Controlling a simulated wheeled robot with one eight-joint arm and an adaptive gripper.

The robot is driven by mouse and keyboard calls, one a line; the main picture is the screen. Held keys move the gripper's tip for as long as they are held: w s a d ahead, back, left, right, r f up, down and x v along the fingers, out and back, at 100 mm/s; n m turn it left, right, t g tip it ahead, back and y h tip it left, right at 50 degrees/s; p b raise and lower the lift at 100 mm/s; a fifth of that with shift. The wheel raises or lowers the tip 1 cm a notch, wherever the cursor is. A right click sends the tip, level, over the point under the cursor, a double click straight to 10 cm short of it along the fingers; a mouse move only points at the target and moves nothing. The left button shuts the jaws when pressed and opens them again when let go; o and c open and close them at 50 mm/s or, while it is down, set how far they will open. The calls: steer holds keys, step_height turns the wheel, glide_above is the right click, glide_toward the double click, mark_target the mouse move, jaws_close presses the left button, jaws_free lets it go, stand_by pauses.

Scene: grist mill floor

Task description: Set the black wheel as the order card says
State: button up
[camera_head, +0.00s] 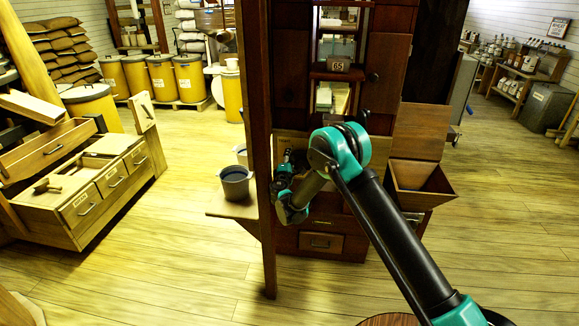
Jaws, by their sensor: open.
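My gripper (285,162) is at the front of the dark wooden cabinet (386,68), just right of its front post. It is open and looks small and dark from here; its fingertips are partly hidden. A small black round knob (374,77) shows on the right-hand door. I cannot make out the black wheel for certain; my arm covers part of the cabinet front.
A grey bucket (236,183) stands on a low wooden shelf (222,208) left of the post (259,130). A wooden hopper (421,183) juts out at the cabinet's right. A drawer bench (85,204) stands at left. The plank floor between is clear.

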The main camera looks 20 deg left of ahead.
step_height(320, 180, up, 5)
steer(key=shift+s+a+r, duration=0.1)
steer(key=shift+a+r, duration=0.05)
steer(key=shift+r, duration=0.05)
stand_by(0.5)
